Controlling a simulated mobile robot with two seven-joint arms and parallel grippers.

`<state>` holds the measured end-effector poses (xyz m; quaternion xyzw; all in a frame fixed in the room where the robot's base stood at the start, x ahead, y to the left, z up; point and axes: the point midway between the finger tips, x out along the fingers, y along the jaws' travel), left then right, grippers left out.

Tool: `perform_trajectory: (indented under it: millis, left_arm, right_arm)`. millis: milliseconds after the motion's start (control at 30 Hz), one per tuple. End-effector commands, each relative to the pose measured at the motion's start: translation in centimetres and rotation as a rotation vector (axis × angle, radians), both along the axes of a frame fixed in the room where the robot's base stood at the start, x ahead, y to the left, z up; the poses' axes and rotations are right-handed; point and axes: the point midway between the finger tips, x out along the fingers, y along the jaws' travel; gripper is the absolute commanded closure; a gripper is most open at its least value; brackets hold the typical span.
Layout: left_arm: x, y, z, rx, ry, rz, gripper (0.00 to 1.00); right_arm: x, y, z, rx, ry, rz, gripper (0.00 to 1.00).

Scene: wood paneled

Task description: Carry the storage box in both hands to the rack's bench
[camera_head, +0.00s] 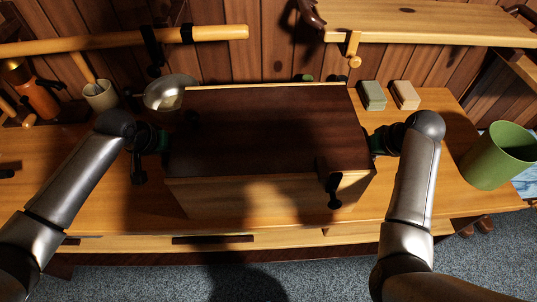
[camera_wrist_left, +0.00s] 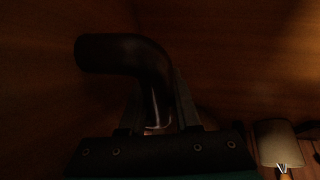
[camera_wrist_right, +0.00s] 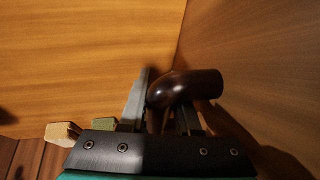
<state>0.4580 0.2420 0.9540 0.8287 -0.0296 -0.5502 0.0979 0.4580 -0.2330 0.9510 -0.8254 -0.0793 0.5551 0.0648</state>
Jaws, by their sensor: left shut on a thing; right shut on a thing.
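The storage box (camera_head: 265,130) has a dark brown lid, lighter wooden sides and a dark latch in front. It is over the middle of the rack's wooden bench (camera_head: 445,190); I cannot tell whether its underside touches the bench. My left gripper (camera_head: 166,141) is at the box's left side, shut on a dark curved handle (camera_wrist_left: 120,52) in the left wrist view. My right gripper (camera_head: 375,142) is at the right side, shut on the matching handle (camera_wrist_right: 190,86) in the right wrist view. The box looks about level. Its back is hidden.
An orange bottle (camera_head: 36,97) is at far left. A green bin (camera_head: 498,156) stands right. A shelf (camera_head: 430,25) and peg rail (camera_head: 110,41) overhang behind.

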Motion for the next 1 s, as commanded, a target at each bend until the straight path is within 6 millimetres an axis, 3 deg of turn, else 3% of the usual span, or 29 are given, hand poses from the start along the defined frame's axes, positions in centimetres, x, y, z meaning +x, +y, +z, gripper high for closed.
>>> perform_trajectory:
  millis: [100,1000]
  left_arm:
    - [-0.01,-0.02,0.02,-0.001,0.0,0.0,1.0]
    - [-0.01,-0.02,0.03,-0.001,0.0,0.0,1.0]
  right_arm:
    - [0.0,0.01,0.01,0.0,0.0,0.0,1.0]
    - [0.01,0.0,0.04,0.0,0.0,0.0,1.0]
